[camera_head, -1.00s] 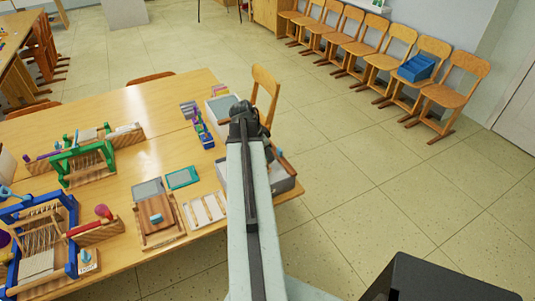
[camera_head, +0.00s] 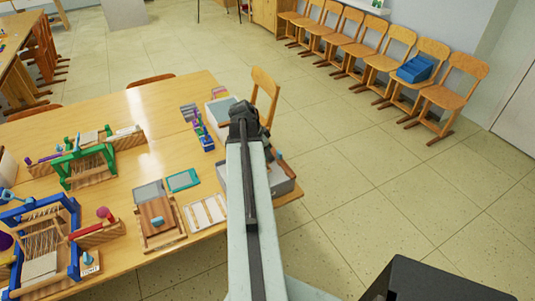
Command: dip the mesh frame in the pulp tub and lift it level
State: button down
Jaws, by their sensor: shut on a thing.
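My gripper (camera_head: 247,118) is at the far end of my arm, above the right edge of the table. Its fingertips are hidden behind its own body. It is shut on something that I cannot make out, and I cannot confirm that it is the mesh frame. The grey tub, likely the pulp tub (camera_head: 284,187), sits at the table's right corner, partly behind my arm. A small brown and blue piece (camera_head: 279,155) shows just right of my arm over the tub. The tub's contents and any contact with it are hidden.
A teal-rimmed screen (camera_head: 183,180) and a white slatted rack (camera_head: 207,212) lie left of the tub. A pale tray (camera_head: 215,104) and a blue caddy (camera_head: 206,140) stand further back. A wooden chair (camera_head: 266,88) stands close beyond. The floor to the right is clear.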

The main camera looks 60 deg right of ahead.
dwell(0.3)
notch_tip(320, 180, up, 5)
jog(key=p, duration=0.5)
jog(key=shift+r, duration=0.1)
